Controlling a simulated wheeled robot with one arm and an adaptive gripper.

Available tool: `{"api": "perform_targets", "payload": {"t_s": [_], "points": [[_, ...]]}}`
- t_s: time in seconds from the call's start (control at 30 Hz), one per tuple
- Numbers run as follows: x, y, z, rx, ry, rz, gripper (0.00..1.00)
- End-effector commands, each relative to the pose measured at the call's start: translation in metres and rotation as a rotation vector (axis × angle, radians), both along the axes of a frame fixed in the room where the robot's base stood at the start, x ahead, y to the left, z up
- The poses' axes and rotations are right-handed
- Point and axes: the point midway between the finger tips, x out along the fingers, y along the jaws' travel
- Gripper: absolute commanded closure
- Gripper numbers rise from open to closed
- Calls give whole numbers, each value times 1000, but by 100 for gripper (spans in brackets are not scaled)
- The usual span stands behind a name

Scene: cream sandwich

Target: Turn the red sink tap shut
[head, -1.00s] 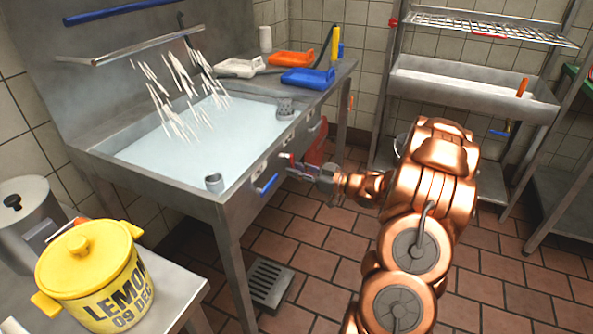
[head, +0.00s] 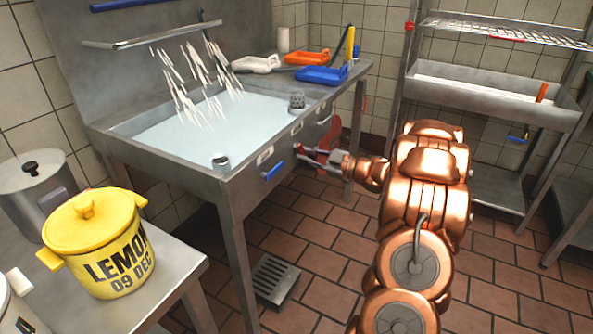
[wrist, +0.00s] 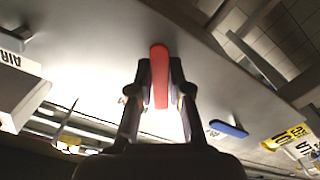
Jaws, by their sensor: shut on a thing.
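The red tap handle (wrist: 159,75) is a long rounded lever on the sink's steel front. In the wrist view it stands lengthwise between the two fingers of my gripper (wrist: 158,92), which are shut on it. In the head view my gripper (head: 320,160) is at the sink's front face, right of the blue tap handle (head: 273,170); the red handle is small there and partly hidden by the fingers. The blue handle also shows in the wrist view (wrist: 229,129), apart from my gripper. White water streaks (head: 195,75) hang over the basin of the steel sink (head: 185,174).
A yellow lemon pot (head: 95,240) stands on a steel table at the lower left. Orange (head: 306,58) and blue (head: 322,75) scoop-like items lie on the sink's right deck. A floor drain (head: 273,279) is below. A steel rack (head: 495,90) stands at right.

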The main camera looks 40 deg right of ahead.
Motion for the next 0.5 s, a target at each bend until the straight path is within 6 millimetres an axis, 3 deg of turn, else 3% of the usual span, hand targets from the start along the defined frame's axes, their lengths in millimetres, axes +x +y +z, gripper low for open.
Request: {"api": "perform_targets", "payload": {"t_s": [0.2, 0.5], "points": [[7, -16, -1, -191, -87, -15, 100], [13, -19, 8, -449, -211, -10, 100]]}}
